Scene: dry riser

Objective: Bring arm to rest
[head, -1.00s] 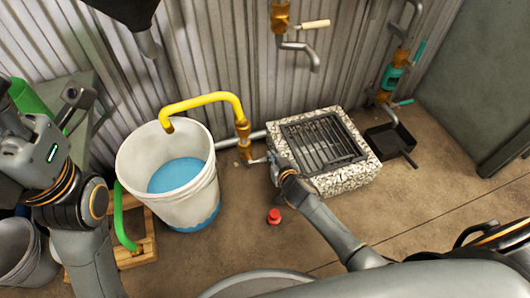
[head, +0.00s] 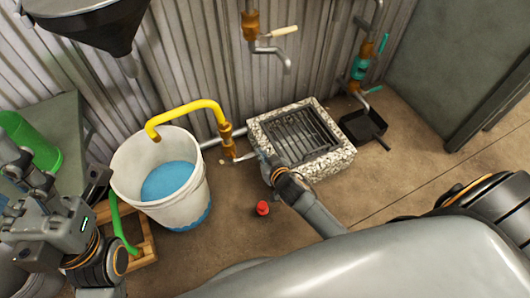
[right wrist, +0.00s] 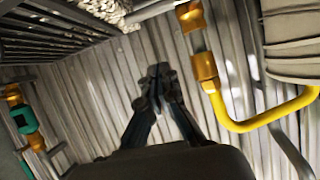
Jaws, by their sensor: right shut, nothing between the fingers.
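My right gripper (head: 263,156) is low beside the stone drain box, with its fingertips close to the small lever (head: 246,157) of the brass valve (head: 227,136). I cannot tell whether they touch it. In the right wrist view the right gripper (right wrist: 158,76) has its fingers together with nothing between them. My left arm is folded at the left edge of the head view. Its gripper (head: 30,178) is partly cut off and its fingers are not clear.
A white bucket (head: 132,170) of blue water stands under a yellow pipe (head: 187,108). The stone drain box (head: 335,164) has a dark grate. A red knob (head: 262,208) is on the floor. A black dustpan (head: 362,125) lies to the right. A dark funnel (head: 85,25) hangs at upper left.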

